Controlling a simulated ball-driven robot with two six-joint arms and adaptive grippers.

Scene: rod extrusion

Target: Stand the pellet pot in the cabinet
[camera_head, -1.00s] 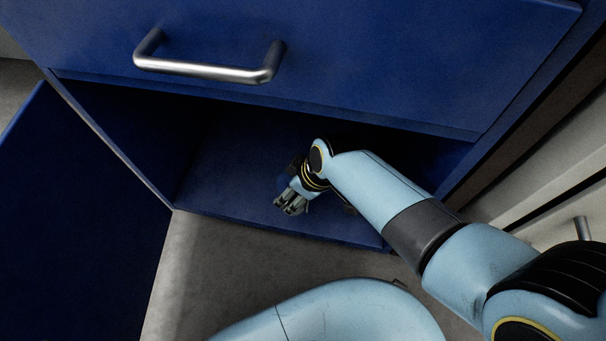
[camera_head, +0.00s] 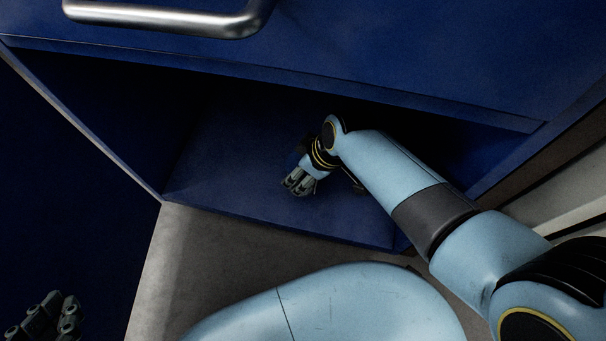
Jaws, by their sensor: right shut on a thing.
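The blue cabinet (camera_head: 240,215) stands open, with its lower compartment floor showing below a drawer front. My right gripper (camera_head: 299,186) is inside this compartment, low over the floor near the front. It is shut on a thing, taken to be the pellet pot. The pot itself cannot be made out, as the fingers and wrist hide it. Whether it touches the floor cannot be told. My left gripper (camera_head: 45,318) is at the bottom left corner, in front of the dark open door. Whether its fingers are open or shut is unclear.
A drawer front with a metal handle (camera_head: 170,18) overhangs the compartment. The open cabinet door (camera_head: 60,190) fills the left side. The compartment floor left of my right gripper is clear. Grey floor (camera_head: 200,260) lies in front.

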